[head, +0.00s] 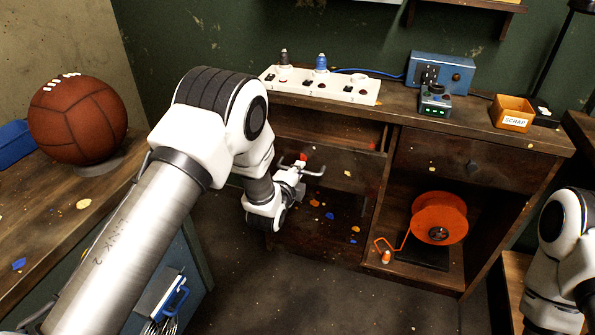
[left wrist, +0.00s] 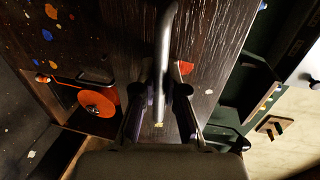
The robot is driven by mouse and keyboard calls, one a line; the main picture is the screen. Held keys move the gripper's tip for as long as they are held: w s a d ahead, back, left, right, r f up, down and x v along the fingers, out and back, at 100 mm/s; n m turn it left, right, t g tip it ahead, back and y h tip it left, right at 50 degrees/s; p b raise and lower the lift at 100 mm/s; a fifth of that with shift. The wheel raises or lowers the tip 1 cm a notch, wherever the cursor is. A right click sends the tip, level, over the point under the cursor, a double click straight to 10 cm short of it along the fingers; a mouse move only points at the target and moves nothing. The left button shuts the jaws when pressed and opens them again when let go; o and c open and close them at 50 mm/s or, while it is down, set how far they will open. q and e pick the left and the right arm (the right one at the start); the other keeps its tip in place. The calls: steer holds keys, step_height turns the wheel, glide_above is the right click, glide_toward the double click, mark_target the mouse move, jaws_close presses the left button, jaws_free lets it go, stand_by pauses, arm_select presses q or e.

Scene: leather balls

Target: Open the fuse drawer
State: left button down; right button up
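The drawer front (head: 350,172) is dark wood, low on the left half of the workbench. A grey bar handle (left wrist: 165,38) stands out from it and also shows in the head view (head: 316,174). A dark recess shows between the worktop and this front. I cannot tell whether the drawer is pulled out. My left gripper (left wrist: 160,92) is at the handle, with one finger on each side of the bar. The fingers look apart, with gaps beside the bar. Lettering on the front is partly hidden by the gripper. My right gripper is out of view.
An orange reel (head: 439,219) sits in the open bay to the right, below another drawer front (head: 475,165). A scrap bin (head: 512,113), blue box (head: 441,72) and white fuse strip (head: 345,90) stand on top. A leather ball (head: 78,120) rests on the left bench.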

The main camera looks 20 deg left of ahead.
arm_select(q)
steer(key=c, duration=1.2)
jaws_free()
steer(key=v, duration=1.2)
